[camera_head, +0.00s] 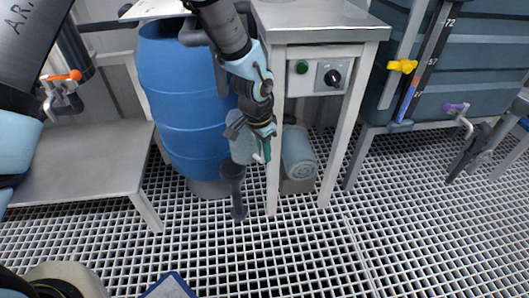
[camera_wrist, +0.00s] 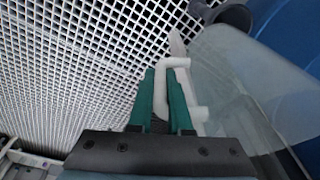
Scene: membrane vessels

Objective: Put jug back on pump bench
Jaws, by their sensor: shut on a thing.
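The jug is translucent and pale with a white handle; in the wrist view its body (camera_wrist: 235,75) fills the right side. In the head view the jug (camera_head: 242,150) shows partly behind my gripper (camera_head: 263,148). The green fingers, clear in the wrist view (camera_wrist: 161,95), are shut on the jug's handle. The jug hangs above the grating floor, in front of the blue drum and beside a bench leg.
A blue drum (camera_head: 180,100) stands close behind the jug. A dark flanged post (camera_head: 236,190) is just below it. A grey cylinder (camera_head: 298,155) lies under the bench. A low grey table (camera_head: 80,165) is at left, a large tank (camera_head: 450,70) at right. The front grating is mostly clear.

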